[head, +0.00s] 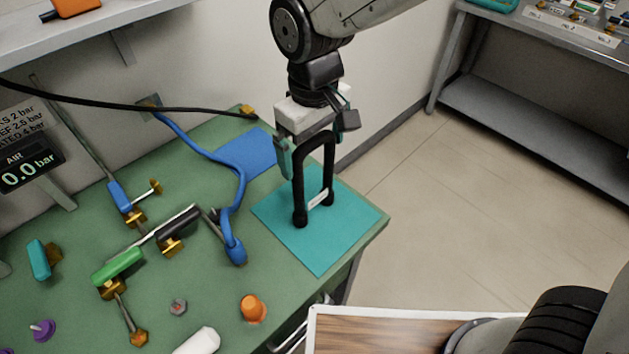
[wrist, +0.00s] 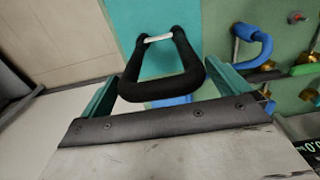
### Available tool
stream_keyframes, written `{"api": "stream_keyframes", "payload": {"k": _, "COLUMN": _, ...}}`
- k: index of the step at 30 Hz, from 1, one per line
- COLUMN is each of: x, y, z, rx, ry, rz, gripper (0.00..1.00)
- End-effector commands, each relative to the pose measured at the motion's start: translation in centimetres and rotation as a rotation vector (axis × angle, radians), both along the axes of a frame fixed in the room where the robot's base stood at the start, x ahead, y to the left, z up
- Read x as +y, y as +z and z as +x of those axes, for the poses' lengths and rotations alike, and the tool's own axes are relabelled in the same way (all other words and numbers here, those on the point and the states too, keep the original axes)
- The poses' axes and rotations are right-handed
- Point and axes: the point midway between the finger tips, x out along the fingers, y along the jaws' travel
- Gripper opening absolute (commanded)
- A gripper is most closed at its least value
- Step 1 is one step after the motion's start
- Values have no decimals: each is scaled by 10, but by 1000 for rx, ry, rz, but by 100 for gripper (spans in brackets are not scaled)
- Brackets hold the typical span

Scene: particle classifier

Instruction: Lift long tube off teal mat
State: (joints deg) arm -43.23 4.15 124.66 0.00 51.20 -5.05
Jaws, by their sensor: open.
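The long tube (head: 299,190) is a black, upside-down U with a white label between its legs. It stands upright on the teal mat (head: 340,235), at the right corner of the green bench. My gripper (head: 313,148) is directly above the tube, pointing down and open. In the wrist view, the tube (wrist: 165,88) lies between the two teal fingers of my gripper (wrist: 165,85), with gaps at both sides. The teal mat (wrist: 125,20) shows behind it.
A blue mat (head: 247,152) lies behind the teal mat. A blue hose (head: 240,185) curves over the bench to its left. Valves, a green handle (head: 118,266) and an orange knob (head: 253,308) are further left and in front. Open floor lies right of the bench.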

Motion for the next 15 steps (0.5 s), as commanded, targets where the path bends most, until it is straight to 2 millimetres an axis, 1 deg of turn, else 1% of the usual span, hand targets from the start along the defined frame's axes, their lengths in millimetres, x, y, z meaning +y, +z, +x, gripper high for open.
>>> {"api": "stream_keyframes", "payload": {"k": 1, "x": -1, "y": -8, "z": -1, "rx": 3, "ry": 0, "rz": -3, "gripper": 100}}
{"api": "stream_keyframes", "payload": {"k": 3, "x": -1, "y": -17, "z": -1, "rx": 3, "ry": 0, "rz": -3, "gripper": 100}}
{"api": "stream_keyframes", "payload": {"k": 5, "x": -1, "y": -22, "z": 0, "rx": 1, "ry": 0, "rz": -1, "gripper": 100}}
{"api": "stream_keyframes", "payload": {"k": 13, "x": 0, "y": -24, "z": 0, "rx": 0, "ry": 0, "rz": 0, "gripper": 100}}
{"api": "stream_keyframes", "payload": {"k": 14, "x": 0, "y": -24, "z": 0, "rx": 0, "ry": 0, "rz": 0, "gripper": 92}}
{"api": "stream_keyframes", "payload": {"k": 15, "x": 0, "y": -24, "z": 0, "rx": 0, "ry": 0, "rz": 0, "gripper": 81}}
